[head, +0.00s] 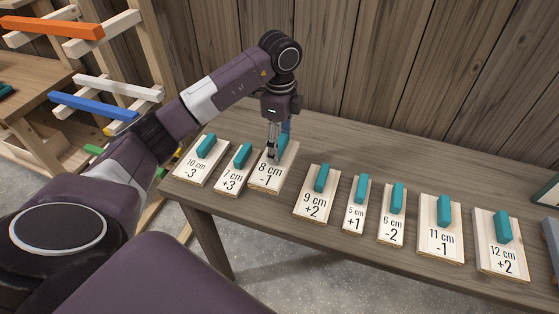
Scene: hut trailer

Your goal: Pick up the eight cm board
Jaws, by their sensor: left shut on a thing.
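The eight cm board (266,177) is a pale wooden board marked "8 cm -1" with a teal block handle. It is third from the left in a row of boards on the wooden table. My left gripper (272,152) points down over it and is shut on its teal handle, which the fingers partly hide. I cannot tell whether the board is lifted off the table. My right gripper is not in the view.
The 7 cm board (232,181) and the 10 cm board (193,172) stand close on the left. The 9 cm board (315,205) is on the right, followed by several more. A plank wall (350,60) rises behind the table (350,152). A rack with coloured bars (90,105) stands at left.

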